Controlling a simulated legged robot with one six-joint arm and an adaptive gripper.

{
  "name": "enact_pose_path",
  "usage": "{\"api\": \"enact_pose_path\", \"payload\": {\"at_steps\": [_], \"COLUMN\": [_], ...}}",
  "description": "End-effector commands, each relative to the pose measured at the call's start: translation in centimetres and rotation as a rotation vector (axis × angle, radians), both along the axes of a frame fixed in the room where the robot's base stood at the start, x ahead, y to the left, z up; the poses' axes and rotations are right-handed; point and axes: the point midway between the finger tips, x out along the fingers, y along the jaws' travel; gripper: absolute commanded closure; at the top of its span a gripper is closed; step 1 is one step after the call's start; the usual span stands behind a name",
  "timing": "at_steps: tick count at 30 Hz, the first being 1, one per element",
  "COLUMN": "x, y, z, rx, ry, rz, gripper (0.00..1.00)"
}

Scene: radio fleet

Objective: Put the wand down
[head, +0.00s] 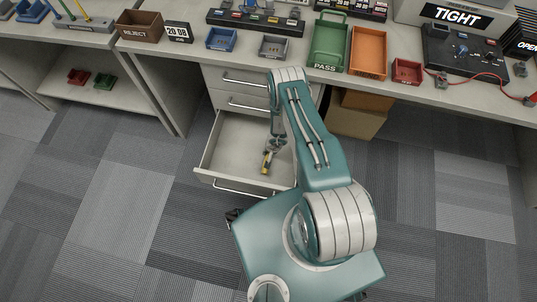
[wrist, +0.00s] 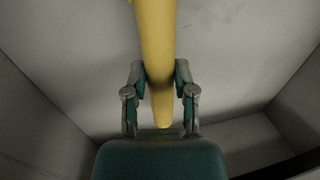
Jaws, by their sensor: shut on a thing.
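The wand (wrist: 155,45) is a yellow rod in the wrist view, running from the top edge down between my fingers. My gripper (wrist: 160,82) is shut on it, one finger on each side. In the head view the wand (head: 266,163) shows as a short yellow piece with a dark part, inside the open drawer (head: 225,150). My gripper (head: 277,145) reaches down into that drawer. The pale drawer floor lies behind the wand in the wrist view. I cannot tell whether the wand touches it.
The drawer walls stand close around my gripper. The bench above holds a brown REJECT bin (head: 140,33), a green PASS tray (head: 328,45), an orange tray (head: 368,60) and a red bin (head: 407,72). Cardboard boxes (head: 355,118) stand under the bench, right of the drawers.

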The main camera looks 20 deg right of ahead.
Motion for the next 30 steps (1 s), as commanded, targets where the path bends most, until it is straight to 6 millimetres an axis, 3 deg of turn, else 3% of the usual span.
{"api": "enact_pose_path", "payload": {"at_steps": [4, 15, 16, 18, 30], "x": [0.0, 0.0, 0.0, 0.0, 0.1], "y": [0.0, 0.0, 0.0, 0.0, 0.0], "z": [-1.7, -2.1, -2.0, -2.0, -1.8], "rx": [0.000, -0.001, 0.000, 0.000, 0.000], "ry": [0.000, -0.001, -0.001, 0.000, -0.001], "rz": [0.000, 0.000, -0.001, -0.001, 0.000], "gripper": [1.00, 1.00, 0.52, 0.31, 0.31]}}
